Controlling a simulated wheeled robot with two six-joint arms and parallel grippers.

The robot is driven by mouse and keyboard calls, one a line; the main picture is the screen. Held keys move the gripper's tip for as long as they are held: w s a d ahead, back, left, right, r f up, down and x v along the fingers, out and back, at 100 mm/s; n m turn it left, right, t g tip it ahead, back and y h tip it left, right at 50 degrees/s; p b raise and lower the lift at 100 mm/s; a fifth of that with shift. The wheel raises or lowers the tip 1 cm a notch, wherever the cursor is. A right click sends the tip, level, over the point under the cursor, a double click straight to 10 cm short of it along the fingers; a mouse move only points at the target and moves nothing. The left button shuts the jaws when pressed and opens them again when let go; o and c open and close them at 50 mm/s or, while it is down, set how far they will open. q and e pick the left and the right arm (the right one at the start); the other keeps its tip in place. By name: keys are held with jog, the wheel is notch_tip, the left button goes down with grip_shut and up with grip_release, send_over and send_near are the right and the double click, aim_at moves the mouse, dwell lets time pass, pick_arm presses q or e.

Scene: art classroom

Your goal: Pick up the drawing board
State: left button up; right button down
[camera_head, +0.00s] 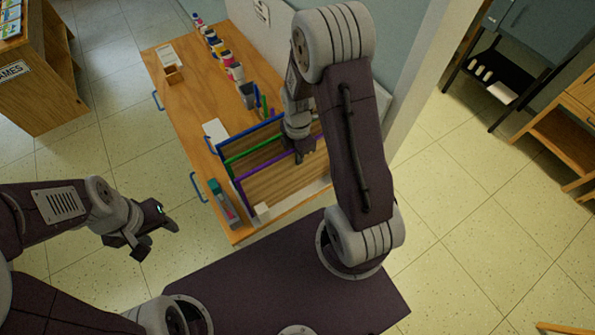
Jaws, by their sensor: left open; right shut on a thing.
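Several wooden drawing boards stand on edge, side by side, at the near end of the wooden table. One has a blue top edge (236,135), one a green top edge (246,155), and the nearest a purple top edge (258,171). My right gripper (304,157) reaches down to the right part of the purple-edged drawing board and is shut on it at its top edge. My arm hides the boards' right ends. My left gripper (154,236) is open and empty, off the table's left side above the floor.
The table (185,108) holds a row of paint bottles (228,66) along its back, a small wooden box (173,75), a teal-capped bottle (218,195) and a small white block (262,211). A wooden shelf (42,95) stands at the far left.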

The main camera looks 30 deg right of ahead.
dwell(0.9)
notch_tip(320, 180, up, 18)
jog(key=b, duration=0.1)
jog(key=shift+b, duration=0.35)
dwell(0.5)
